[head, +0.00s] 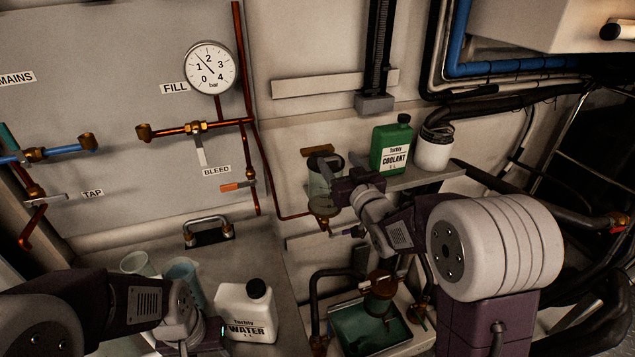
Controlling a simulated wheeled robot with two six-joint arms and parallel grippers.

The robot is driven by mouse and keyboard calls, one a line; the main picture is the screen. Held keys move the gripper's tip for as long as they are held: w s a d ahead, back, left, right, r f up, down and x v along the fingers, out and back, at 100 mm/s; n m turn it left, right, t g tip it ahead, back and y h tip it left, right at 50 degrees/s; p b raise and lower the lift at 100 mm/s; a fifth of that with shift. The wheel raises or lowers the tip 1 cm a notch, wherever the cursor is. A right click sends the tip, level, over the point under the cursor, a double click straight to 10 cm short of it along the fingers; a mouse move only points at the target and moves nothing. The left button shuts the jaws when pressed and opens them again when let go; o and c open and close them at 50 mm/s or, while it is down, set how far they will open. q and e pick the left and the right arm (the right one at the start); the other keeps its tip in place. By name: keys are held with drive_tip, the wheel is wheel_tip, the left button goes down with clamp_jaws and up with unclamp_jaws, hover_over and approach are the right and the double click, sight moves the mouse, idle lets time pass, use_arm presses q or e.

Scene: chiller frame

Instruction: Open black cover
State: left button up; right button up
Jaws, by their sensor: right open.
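A clear vessel (319,190) with a dark top (322,160), which may be the black cover, hangs on the wall at the centre. My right gripper (338,192) is open at the vessel's right side and hides part of it. I cannot tell whether its fingers touch the vessel or its top. The top looks in place on the vessel. My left gripper (196,338) is low at the left, near the water bottle; its fingers are unclear and partly cut off by the bottom edge.
A green coolant bottle (391,148) and a white tub (433,150) stand on the shelf right of the vessel. A white water bottle (245,312) and two cups (184,274) stand on the lower left surface. A green-lined tray (365,325) sits below. Copper pipes and a gauge (210,67) line the wall.

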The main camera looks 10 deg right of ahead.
sight(327, 154)
use_arm(q)
wheel_tip(327, 154, down, 2)
drive_tip(key=shift+f, duration=0.1)
drive_tip(key=shift+r, duration=0.55)
use_arm(e)
drive_tip(key=shift+w+f, duration=0.15)
drive_tip(key=shift+f, duration=0.45)
drive_tip(key=shift+w+f, duration=0.15)
drive_tip(key=shift+f, duration=0.4)
use_arm(q)
wheel_tip(327, 154, up, 2)
drive_tip(key=shift+r+p, duration=0.1)
drive_tip(key=shift+p, duration=1.15)
use_arm(e)
drive_tip(key=w, duration=0.2)
drive_tip(key=w+a, duration=0.1)
drive_tip(key=w, duration=0.5)
drive_tip(key=shift+w+a+f, duration=0.1)
drive_tip(key=shift+w+a, duration=0.1)
use_arm(q)
drive_tip(key=shift+a, duration=0.1)
use_arm(e)
clamp_jaws()
